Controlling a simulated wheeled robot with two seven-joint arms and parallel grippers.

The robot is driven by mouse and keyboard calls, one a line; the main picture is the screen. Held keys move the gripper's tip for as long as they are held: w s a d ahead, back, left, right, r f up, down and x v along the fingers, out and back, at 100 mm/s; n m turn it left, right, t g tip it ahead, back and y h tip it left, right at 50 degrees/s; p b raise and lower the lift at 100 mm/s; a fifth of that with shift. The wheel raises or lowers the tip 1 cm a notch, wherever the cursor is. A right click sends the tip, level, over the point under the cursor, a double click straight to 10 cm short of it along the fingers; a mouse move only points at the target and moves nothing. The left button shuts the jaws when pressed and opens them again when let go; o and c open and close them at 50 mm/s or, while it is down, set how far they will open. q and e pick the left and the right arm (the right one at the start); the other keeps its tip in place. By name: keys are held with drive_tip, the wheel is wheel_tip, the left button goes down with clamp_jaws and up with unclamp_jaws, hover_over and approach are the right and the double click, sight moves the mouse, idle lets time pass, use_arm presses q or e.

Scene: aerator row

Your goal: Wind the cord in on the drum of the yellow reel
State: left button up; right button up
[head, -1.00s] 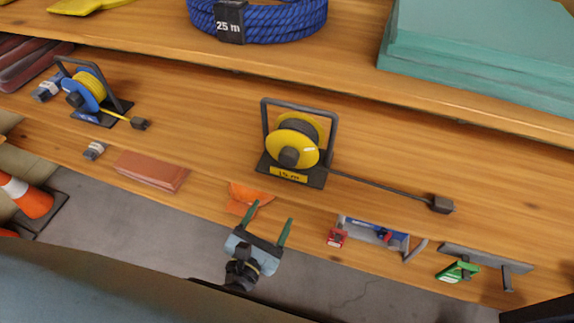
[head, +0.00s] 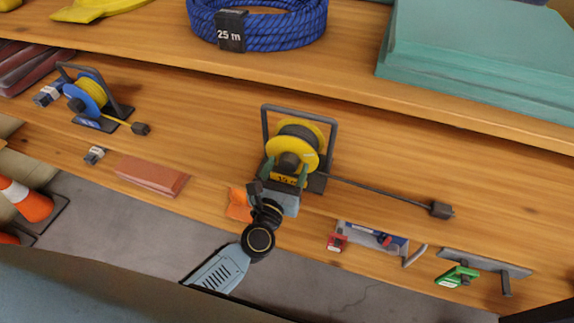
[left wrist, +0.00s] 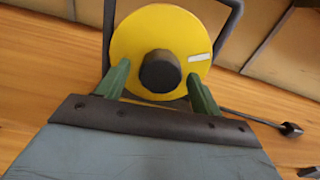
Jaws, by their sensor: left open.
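My left gripper (head: 286,174) is open in front of the reel. In the left wrist view its green fingers (left wrist: 158,88) stand either side of the dark hub knob (left wrist: 160,71), below its middle, with gaps between; I cannot tell whether they touch the yellow disc (left wrist: 132,40). My right gripper is not in view.
A blue reel (head: 88,95) with yellow cord stands at the left. An orange cloth (head: 238,206) and a brown block (head: 151,176) lie near the front edge. A clamp tool (head: 371,236) and a green-handled tool (head: 458,276) lie at the right. A blue rope coil (head: 283,27) rests above.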

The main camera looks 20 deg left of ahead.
use_arm(q)
drive_tip(key=shift+w, duration=0.4)
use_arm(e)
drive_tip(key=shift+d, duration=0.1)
use_arm(q)
drive_tip(key=shift+c, duration=0.3)
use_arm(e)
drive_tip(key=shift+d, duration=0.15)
use_arm(q)
drive_tip(key=c, duration=0.9)
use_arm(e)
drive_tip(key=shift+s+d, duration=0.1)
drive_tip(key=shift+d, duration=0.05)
use_arm(q)
drive_tip(key=shift+m, duration=0.4)
